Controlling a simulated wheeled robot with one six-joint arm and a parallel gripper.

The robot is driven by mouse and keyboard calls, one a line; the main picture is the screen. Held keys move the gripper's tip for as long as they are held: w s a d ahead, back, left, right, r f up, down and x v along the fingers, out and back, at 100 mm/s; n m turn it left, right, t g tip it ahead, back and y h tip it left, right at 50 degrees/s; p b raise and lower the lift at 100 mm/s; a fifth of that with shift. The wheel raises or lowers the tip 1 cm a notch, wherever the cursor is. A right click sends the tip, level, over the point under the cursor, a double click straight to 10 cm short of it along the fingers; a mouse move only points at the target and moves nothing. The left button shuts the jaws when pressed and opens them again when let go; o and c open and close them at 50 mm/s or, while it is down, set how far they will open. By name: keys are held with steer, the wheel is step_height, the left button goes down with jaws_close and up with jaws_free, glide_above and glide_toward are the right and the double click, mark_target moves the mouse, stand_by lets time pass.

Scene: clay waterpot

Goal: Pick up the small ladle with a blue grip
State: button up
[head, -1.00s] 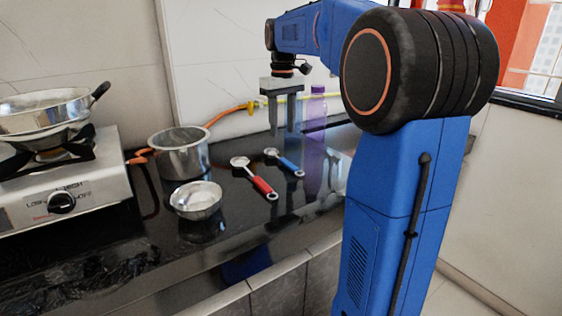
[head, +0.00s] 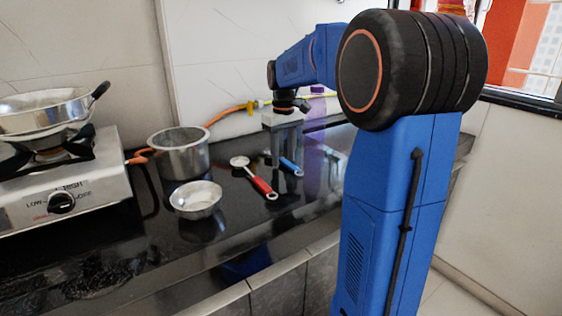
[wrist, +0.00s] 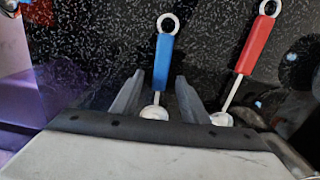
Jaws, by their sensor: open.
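The small ladle with a blue grip (head: 290,167) lies on the black counter, partly hidden behind my gripper (head: 287,160) in the head view. In the wrist view the blue ladle (wrist: 163,62) points up the picture, its metal bowl low between the fingers. My gripper (wrist: 154,92) is open and empty, with one finger on each side of the ladle's neck. I cannot tell whether the fingertips touch the counter. A ladle with a red grip (head: 262,185) lies to the left in the head view; it is on the right in the wrist view (wrist: 255,45).
A metal bowl (head: 196,198) and a metal pot (head: 180,154) stand left of the ladles. A gas stove (head: 70,185) with a pan (head: 45,111) is at the far left. A purple bottle (head: 316,135) stands close behind my gripper, against the right side.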

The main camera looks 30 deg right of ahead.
jaws_close()
